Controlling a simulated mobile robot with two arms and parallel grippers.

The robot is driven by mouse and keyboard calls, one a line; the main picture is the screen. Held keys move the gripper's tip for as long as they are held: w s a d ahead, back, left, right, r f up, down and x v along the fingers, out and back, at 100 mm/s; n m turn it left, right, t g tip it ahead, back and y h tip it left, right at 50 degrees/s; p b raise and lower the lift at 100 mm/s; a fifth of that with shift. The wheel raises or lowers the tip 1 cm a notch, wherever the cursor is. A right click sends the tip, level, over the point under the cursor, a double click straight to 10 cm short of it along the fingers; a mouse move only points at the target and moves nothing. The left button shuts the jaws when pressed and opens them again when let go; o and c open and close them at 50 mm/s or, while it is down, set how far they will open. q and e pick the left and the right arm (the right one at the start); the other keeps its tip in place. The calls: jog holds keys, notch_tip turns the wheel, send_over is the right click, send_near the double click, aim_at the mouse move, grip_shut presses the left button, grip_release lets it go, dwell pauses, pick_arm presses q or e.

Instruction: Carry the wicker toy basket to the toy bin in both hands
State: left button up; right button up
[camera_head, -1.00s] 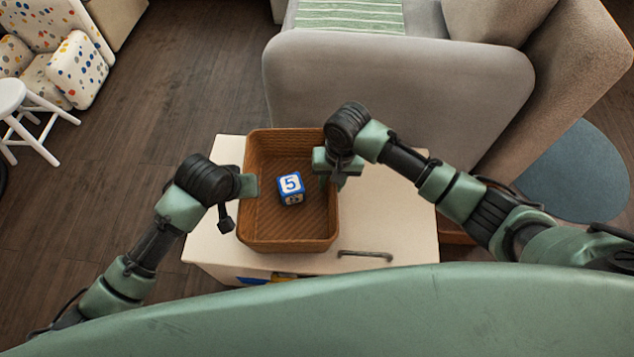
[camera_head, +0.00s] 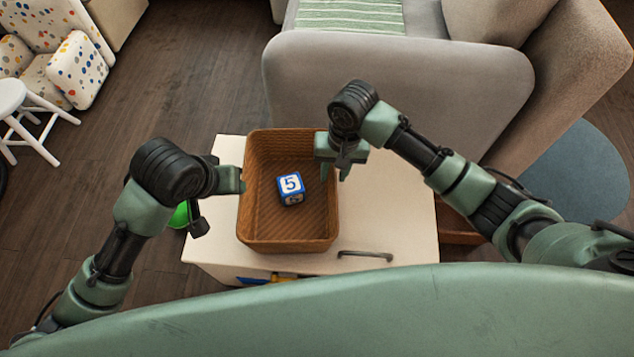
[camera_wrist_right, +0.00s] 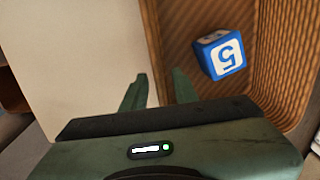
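The brown wicker basket (camera_head: 290,240) sits upright on the cream cabinet top, with a blue and white number block (camera_head: 291,189) inside it. My right gripper (camera_head: 334,174) is at the basket's right wall. In the right wrist view its fingers (camera_wrist_right: 158,85) are apart, one on each side of the wall's line; contact is not clear. The basket's inside (camera_wrist_right: 275,50) and the block (camera_wrist_right: 219,54) also show there. My left gripper (camera_head: 241,181) is at the outer left rim, seen side-on; its finger gap is hidden. No toy bin can be made out.
The cream cabinet (camera_head: 395,225) has a dark handle (camera_head: 365,254) on its top. A grey sofa (camera_head: 400,90) stands close behind. A white stool (camera_head: 25,115) is far left. A green object (camera_head: 180,215) shows partly behind my left arm. Wooden floor is open at left.

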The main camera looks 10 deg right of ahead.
jog(key=r, duration=0.6)
jog(key=shift+s+d+r, duration=0.1)
jog(key=shift+d+r, duration=0.15)
jog(key=shift+d, duration=0.1)
